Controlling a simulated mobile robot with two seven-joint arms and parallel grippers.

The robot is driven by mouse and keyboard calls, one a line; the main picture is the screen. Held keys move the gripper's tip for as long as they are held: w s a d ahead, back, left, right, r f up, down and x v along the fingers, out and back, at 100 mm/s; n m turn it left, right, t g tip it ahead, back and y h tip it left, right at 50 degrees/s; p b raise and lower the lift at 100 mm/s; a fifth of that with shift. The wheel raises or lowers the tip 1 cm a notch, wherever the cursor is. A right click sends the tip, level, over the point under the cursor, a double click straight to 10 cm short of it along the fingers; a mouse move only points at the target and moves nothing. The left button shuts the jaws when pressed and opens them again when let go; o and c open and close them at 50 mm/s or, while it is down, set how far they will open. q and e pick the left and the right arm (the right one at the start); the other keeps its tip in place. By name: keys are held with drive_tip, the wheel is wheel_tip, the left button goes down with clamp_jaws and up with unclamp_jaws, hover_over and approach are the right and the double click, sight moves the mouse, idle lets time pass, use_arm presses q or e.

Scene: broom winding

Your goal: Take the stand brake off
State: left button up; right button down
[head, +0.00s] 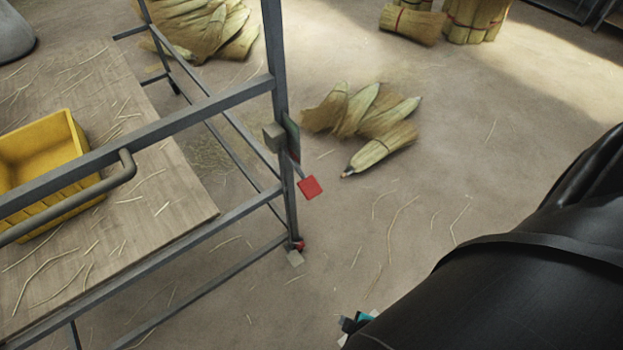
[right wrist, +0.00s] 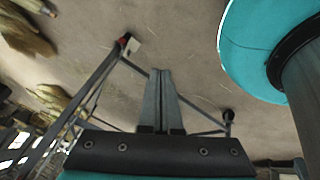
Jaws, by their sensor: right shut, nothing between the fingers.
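The stand is a grey metal frame (head: 281,130) on the left of the head view. A red square tab (head: 310,187) sticks out from its near right post, below a small grey block. At the foot of that post is a small red part (head: 299,245) with a pale pad. A red part with a pale pad also shows at a frame corner in the right wrist view (right wrist: 124,41). I cannot tell which red part is the brake. My right gripper (right wrist: 160,71) is shut and empty, apart from the frame's red part. In the head view my arm mostly hides it. My left gripper is out of view.
A yellow bin (head: 45,150) sits on a straw-littered wooden board (head: 150,225) at the left. A loose broom-straw pile (head: 375,120) lies on the floor beyond the stand. Tied bundles (head: 411,23) are at the back. The floor right of the post is mostly clear.

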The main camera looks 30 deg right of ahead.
sight(312, 198)
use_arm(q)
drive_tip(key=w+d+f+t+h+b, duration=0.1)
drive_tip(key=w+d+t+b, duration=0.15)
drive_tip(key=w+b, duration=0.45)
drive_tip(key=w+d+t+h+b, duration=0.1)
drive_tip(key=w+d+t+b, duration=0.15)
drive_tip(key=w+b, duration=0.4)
use_arm(e)
drive_tip(key=w+d+r+n+t, duration=0.1)
drive_tip(key=w+d+n+t, duration=0.1)
drive_tip(key=w+n+t, duration=0.6)
drive_tip(key=w+d+n+t, duration=0.2)
drive_tip(key=w+d+n, duration=0.15)
drive_tip(key=w, duration=0.75)
use_arm(q)
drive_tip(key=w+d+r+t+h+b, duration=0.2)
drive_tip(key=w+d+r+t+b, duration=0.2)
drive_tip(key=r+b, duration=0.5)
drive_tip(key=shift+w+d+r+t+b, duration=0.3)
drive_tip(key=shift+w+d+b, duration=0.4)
drive_tip(key=shift+b, duration=2.45)
use_arm(e)
wheel_tip(312, 198, up, 7)
drive_tip(key=w+d+n+t+y, duration=0.2)
drive_tip(key=n+t, duration=0.8)
drive_tip(key=n, duration=0.8)
drive_tip(key=shift+w+d, duration=0.2)
drive_tip(key=shift+w, duration=0.15)
